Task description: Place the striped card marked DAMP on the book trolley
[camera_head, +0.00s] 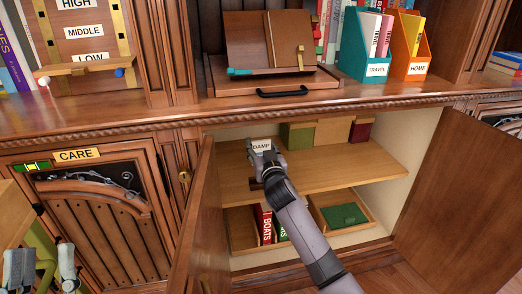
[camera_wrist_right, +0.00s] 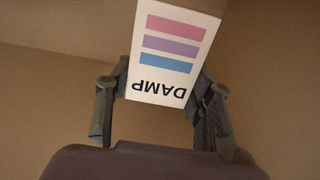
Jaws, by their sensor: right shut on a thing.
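The white card marked DAMP (camera_head: 261,146) is inside the open lower cupboard, above its middle shelf (camera_head: 330,168). In the right wrist view the card (camera_wrist_right: 170,48) shows pink, purple and blue stripes, with its lettering upside down. My right gripper (camera_head: 266,162) is shut on the card's near end, one finger on each side. My left gripper (camera_head: 43,266) is at the bottom left corner, fingers apart and empty. A wooden piece with a green frame (camera_head: 45,240) shows at the left edge; it may be part of the book trolley, mostly out of view.
Open doors flank the cupboard, left (camera_head: 203,225) and right (camera_head: 468,190). Boxes (camera_head: 332,131) stand at the back of the shelf. Below are books (camera_head: 264,225) and a tray with a green item (camera_head: 344,215).

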